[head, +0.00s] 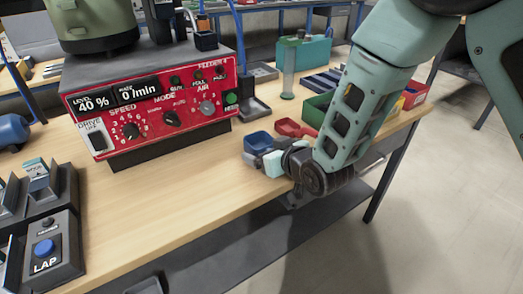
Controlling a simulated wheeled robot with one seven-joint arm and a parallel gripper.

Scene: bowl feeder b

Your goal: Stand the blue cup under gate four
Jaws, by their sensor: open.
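A small blue open-topped cup (258,142) stands on the wooden table, just beyond my gripper. My gripper (262,161) is open, low over the table near its front edge, with its pale fingertips pointing left. The fingertips are close to the cup's near side. I cannot tell whether they touch it. The gripper hides part of the cup's lower side. I cannot make out a gate marked four in this view.
A red control panel (150,108) stands at left, below a green bowl (92,22). A red tray (290,128) sits right beside the cup, with a green bin (318,108) behind. The table's front middle is clear.

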